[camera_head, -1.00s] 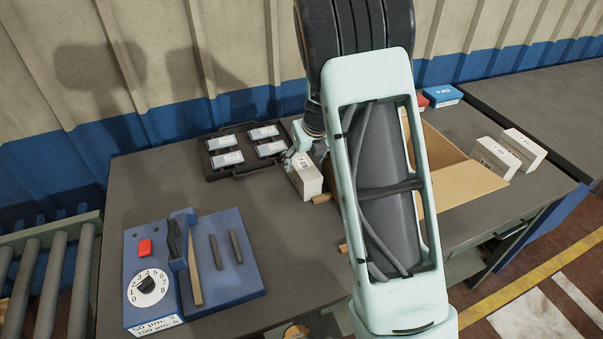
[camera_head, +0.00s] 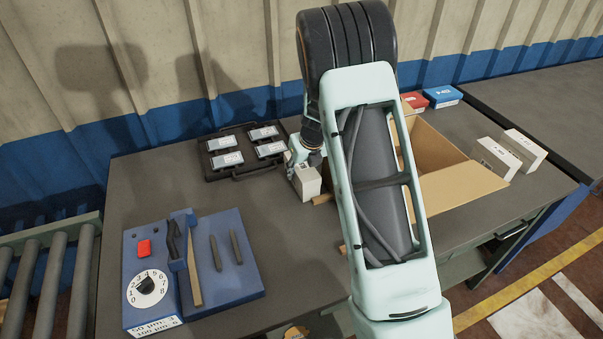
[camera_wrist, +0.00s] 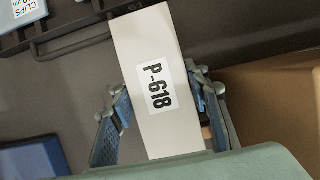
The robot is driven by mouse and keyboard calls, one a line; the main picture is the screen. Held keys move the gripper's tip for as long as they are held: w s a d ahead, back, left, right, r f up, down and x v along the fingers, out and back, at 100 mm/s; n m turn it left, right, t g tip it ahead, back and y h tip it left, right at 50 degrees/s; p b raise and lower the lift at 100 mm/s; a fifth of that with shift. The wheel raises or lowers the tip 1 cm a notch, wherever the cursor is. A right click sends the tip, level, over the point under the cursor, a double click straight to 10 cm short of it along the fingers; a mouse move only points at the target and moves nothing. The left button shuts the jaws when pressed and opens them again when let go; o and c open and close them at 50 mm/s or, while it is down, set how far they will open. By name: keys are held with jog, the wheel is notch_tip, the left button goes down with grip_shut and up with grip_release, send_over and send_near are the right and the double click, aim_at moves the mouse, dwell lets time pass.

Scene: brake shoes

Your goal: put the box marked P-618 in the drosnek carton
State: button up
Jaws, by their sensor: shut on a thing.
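The white box marked P-618 (camera_wrist: 150,65) is between the two fingers of my gripper (camera_wrist: 163,105) in the wrist view, its label facing the camera. In the head view the box (camera_head: 308,183) shows beside my gripper (camera_head: 297,168), left of my arm. My gripper is shut on it. Whether the box touches the table cannot be told. An open cardboard carton (camera_head: 462,190) stands right of my arm, partly hidden behind it; its side also shows at the right of the wrist view (camera_wrist: 275,110). No name on the carton can be read.
A black tray (camera_head: 212,172) with several labelled boxes lies behind left. A blue fixture (camera_head: 240,285) with a dial stands front left. Two white boxes (camera_head: 497,158) (camera_head: 524,146) stand right of the carton, with red (camera_head: 415,101) and blue (camera_head: 442,96) boxes behind.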

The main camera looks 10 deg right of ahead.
jog(key=c, duration=0.7)
jog(key=shift+r, duration=0.15)
